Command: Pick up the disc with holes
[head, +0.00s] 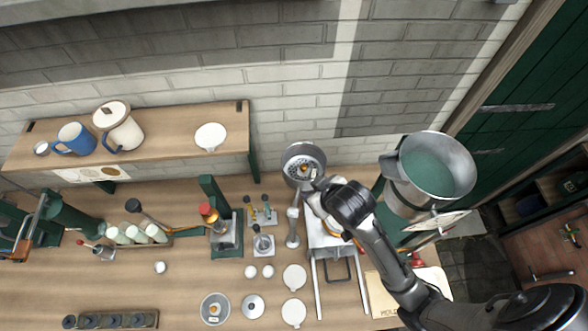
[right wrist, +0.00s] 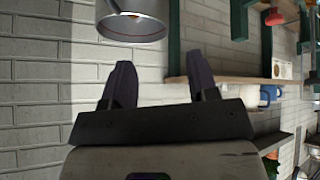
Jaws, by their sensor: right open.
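A metal rim (right wrist: 138,30) shows beyond the fingers. My left gripper is not in view.
Two pale round lids (head: 294,277) lie right of the disc. A large metal pail (head: 440,165) stands at the right. A wooden shelf (head: 180,140) holds a blue mug (head: 73,138) and a white jug (head: 122,130).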

